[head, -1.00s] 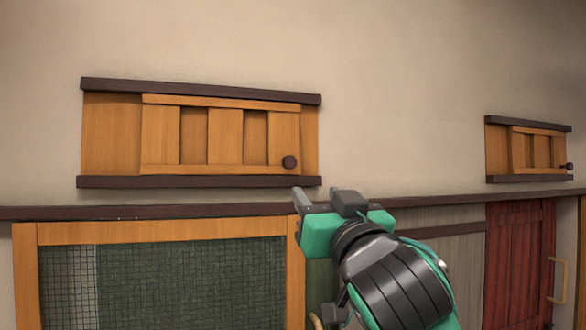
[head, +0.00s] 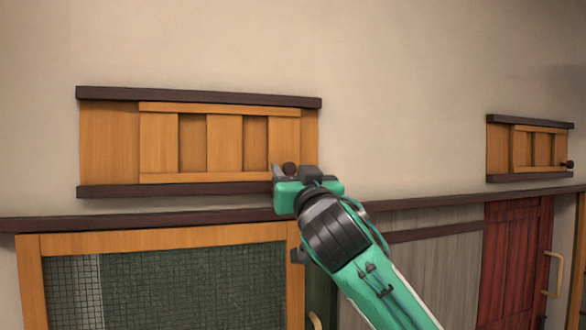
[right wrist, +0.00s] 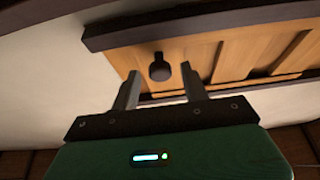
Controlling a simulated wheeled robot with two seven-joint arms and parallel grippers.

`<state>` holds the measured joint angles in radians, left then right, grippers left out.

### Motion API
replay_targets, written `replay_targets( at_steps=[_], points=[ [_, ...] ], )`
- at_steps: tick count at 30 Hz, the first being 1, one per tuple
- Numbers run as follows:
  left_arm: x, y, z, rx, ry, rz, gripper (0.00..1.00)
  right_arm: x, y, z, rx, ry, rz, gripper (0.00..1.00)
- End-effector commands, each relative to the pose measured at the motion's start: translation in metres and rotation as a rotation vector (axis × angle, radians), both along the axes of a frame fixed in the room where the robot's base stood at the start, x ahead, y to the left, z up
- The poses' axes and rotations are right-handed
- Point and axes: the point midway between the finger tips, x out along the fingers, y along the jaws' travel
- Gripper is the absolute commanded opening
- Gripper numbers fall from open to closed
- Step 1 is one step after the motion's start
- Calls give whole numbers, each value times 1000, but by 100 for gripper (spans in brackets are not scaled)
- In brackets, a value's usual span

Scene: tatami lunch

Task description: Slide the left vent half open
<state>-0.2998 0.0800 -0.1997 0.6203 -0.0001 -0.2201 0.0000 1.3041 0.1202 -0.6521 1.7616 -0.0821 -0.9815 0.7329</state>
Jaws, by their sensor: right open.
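The left vent (head: 225,140) is a wooden slatted panel between two dark rails, high on the wall in the head view. Its sliding panel sits toward the right of the frame, with a dark round knob (head: 290,169) at its lower right. My right gripper (head: 290,174) is at the knob and partly covers it. In the right wrist view the open fingers (right wrist: 158,88) stand to either side of the knob (right wrist: 159,68), with gaps between. I cannot tell whether the knob is fully between the fingertips. My left gripper is not in view.
A second, smaller vent (head: 526,147) with a knob is on the wall at the right. Below runs a dark ledge (head: 420,200), with a mesh-panelled wooden frame (head: 170,238) at lower left and a red door (head: 515,250) at lower right. The wall above is clear.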

Motion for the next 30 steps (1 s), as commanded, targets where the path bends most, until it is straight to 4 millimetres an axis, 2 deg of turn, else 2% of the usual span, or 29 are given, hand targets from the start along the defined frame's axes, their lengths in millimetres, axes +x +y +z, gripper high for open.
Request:
replay_targets(
  at_steps=[6, 8, 13, 14, 19, 30],
  points=[
    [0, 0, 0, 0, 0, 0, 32, 0, 0, 0, 0, -1, 0, 46],
    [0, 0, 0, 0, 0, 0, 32, 0, 0, 0, 0, -1, 0, 36],
    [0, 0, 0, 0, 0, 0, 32, 0, 0, 0, 0, -1, 0, 2],
    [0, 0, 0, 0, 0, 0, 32, 0, 0, 0, 0, -1, 0, 0],
    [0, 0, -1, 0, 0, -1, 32, -1, 2, 0, 1, -1, 1, 0],
    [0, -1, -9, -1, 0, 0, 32, -10, 29, 0, 0, -1, 2, 0]
  ],
)
